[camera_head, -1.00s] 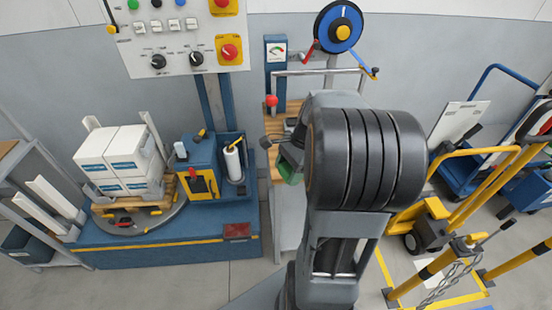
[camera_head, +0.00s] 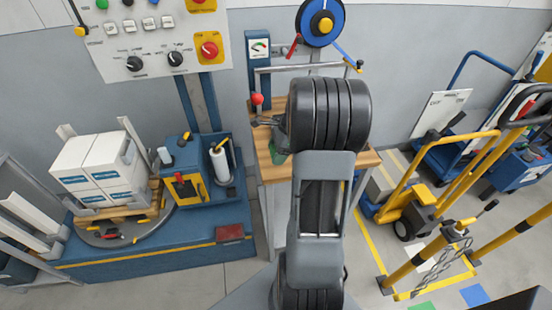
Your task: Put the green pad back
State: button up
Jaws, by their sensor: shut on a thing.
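My gripper (camera_head: 262,121) is over the wooden workbench (camera_head: 362,162), near the red-knobbed lever and left of my dark wrist. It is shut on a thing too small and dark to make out. A green thing (camera_head: 279,157) shows just below the gripper, partly hidden by my arm. I cannot tell whether it is the green pad or whether it touches the fingers. A flat green patch (camera_head: 421,305) also shows on the floor at the bottom edge.
A blue station with white boxes (camera_head: 95,165) on a turntable stands left. A control panel (camera_head: 150,40) hangs above it. A yellow stacker (camera_head: 415,205) and yellow posts (camera_head: 415,262) stand right. A blue floor patch (camera_head: 474,296) lies near the posts.

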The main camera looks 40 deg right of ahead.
jog(key=shift+w+d+f, duration=0.25)
jog(key=shift+w+f, duration=0.15)
jog(key=shift+f, duration=0.15)
jog(key=shift+w+d+f, duration=0.2)
jog(key=shift+w+f, duration=0.15)
jog(key=shift+f, duration=1.65)
jog(key=shift+f, duration=0.15)
jog(key=o, duration=0.6)
